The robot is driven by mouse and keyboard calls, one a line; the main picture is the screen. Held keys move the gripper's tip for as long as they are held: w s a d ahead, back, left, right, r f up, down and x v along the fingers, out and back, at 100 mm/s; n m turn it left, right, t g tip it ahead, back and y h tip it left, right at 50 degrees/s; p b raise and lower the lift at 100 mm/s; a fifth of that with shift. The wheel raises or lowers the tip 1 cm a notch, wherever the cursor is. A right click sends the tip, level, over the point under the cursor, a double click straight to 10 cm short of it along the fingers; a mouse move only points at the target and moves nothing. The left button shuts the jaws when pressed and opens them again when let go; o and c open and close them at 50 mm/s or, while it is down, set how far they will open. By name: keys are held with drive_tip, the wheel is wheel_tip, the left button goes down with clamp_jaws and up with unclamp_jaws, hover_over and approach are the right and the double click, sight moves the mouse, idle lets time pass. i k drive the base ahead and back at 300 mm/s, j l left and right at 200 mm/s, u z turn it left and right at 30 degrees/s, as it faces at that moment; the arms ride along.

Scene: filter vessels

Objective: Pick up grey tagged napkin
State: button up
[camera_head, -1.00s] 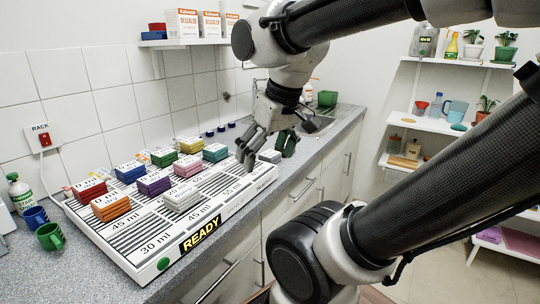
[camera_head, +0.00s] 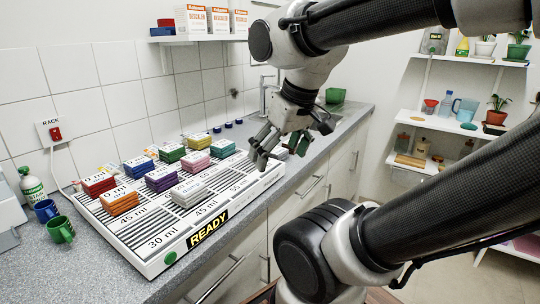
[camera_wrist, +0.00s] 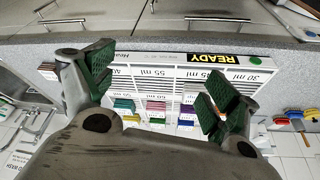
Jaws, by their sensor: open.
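A pale grey stack of folded cloth (camera_head: 188,193) lies on the near part of the white rack (camera_head: 150,262), with a label on its top that seems to read "20 ml damp". My gripper (camera_head: 278,152) is open and empty, pointing down over the far right end of the rack, well apart from this stack. In the wrist view its green-padded fingers (camera_wrist: 160,90) stand wide apart with the rack between and beyond them. A small greyish stack (camera_wrist: 48,70) shows left of the fingers in the wrist view. In the head view my gripper appears to hide it.
Several coloured stacks, such as orange (camera_head: 119,201) and purple (camera_head: 160,179), stand close together on the rack. A tiled wall rises behind. A tap (camera_head: 266,90) is beyond.

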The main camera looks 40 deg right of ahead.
sight(278, 153)
drive_tip(key=i+l, duration=0.1)
drive_tip(key=l, duration=0.4)
drive_tip(key=i+l, duration=0.1)
drive_tip(key=l, duration=0.4)
drive_tip(key=i+l, duration=0.1)
drive_tip(key=l, duration=0.4)
drive_tip(key=i+l, duration=0.1)
drive_tip(key=l, duration=0.4)
